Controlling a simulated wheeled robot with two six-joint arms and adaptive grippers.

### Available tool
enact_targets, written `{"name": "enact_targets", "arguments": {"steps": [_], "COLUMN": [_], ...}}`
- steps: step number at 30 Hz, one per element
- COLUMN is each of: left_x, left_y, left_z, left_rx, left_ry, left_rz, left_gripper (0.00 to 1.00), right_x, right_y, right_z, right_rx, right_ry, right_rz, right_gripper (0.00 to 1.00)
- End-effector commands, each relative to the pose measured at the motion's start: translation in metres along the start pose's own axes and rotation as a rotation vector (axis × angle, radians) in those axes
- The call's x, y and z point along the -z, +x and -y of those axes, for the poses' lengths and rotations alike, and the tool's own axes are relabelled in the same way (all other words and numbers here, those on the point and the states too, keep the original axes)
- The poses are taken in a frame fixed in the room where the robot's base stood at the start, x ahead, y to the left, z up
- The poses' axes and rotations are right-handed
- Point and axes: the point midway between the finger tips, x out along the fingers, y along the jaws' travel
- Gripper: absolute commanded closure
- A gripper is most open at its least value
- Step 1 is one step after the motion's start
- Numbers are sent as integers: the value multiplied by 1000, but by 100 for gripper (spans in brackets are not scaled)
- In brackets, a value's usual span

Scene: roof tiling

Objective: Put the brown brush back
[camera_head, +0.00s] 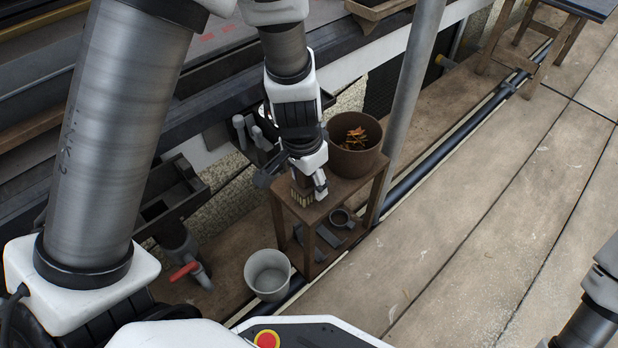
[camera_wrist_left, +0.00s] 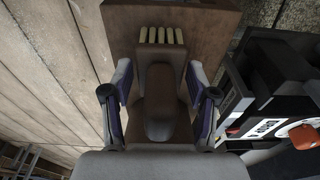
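The brown brush (camera_head: 301,192) is at the top of the small brown stand (camera_head: 330,194), with its pale bristles pointing down. In the left wrist view the brush (camera_wrist_left: 160,105) lies between my fingers, its rounded handle towards my palm and several cream tufts at the far end. My left gripper (camera_head: 308,188) is above the near left part of the stand. Whether the bristles touch the stand is hard to tell. My right gripper is out of view.
A brown pot (camera_head: 356,145) with orange scraps stands at the back of the stand. A cup (camera_head: 340,217) and grey pieces lie on its lower shelf. A pale bucket (camera_head: 268,273) stands in front. A grey pole (camera_head: 414,85) rises beside the stand. Floorboards to the right are clear.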

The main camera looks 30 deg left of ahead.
Motion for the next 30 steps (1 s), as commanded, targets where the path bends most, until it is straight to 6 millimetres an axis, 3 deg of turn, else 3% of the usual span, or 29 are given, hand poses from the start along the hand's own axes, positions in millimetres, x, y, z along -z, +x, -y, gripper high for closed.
{"name": "enact_targets", "arguments": {"steps": [11, 24, 30], "left_x": [1, 2, 0], "left_y": [-7, -110, -125], "left_z": [0, 0, 0], "left_rx": [0, 1, 0], "left_ry": [0, 1, 0], "left_rz": [0, -2, 1], "left_gripper": [30, 30, 30], "right_x": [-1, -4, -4], "right_y": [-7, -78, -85], "right_z": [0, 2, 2], "right_rx": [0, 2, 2], "right_ry": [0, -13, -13], "right_rz": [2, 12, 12], "right_gripper": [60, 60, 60]}}
